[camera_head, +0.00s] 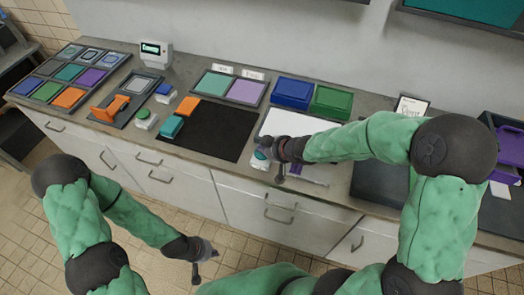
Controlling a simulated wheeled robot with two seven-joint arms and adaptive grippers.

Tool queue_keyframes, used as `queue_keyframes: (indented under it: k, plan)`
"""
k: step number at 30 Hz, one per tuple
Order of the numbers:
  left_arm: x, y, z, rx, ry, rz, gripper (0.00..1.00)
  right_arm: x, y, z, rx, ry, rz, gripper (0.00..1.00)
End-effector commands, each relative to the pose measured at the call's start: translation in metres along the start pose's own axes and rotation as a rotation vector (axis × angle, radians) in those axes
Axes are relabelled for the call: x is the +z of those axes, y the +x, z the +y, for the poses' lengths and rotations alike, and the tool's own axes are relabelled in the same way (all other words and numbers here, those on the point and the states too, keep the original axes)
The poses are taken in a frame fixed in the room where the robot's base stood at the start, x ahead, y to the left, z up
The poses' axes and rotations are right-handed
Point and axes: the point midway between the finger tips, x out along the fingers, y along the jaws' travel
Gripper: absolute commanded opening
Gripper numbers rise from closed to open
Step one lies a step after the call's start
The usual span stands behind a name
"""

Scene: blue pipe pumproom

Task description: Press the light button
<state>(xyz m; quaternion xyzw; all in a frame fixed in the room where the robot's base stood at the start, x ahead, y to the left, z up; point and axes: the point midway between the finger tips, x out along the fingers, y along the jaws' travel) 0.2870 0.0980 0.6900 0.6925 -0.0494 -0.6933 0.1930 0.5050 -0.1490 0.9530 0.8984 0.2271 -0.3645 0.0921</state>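A round teal-topped button on a white base (260,158) sits near the counter's front edge, just left of my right gripper (277,164). The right gripper is low over the counter beside this button; I cannot tell whether they touch. Its fingers are small and dark, so their opening is unclear. A green-topped round button on a white base (144,117) stands further left on the counter. No readable label shows which is the light button. My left gripper (205,262) hangs in front of the cabinets, away from the counter, with nothing visible in it.
A black mat (215,132) lies mid-counter, with a teal block (171,127) at its left. Blue (291,92) and green (331,102) bins stand behind a white board (285,123). A tray of coloured tiles (69,76) is far left. A purple crate (510,147) is far right.

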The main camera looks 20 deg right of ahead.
Motion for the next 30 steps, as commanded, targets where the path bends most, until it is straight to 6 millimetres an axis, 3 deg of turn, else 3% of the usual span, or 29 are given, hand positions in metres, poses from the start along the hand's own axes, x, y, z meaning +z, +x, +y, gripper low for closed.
queue_keyframes:
  k: [30]
  plan:
    - [-0.0003,0.0071,-0.0025,0.000,0.000,0.000,0.00,0.0075,0.0069,-0.0001,0.000,0.000,-0.001,0.00]
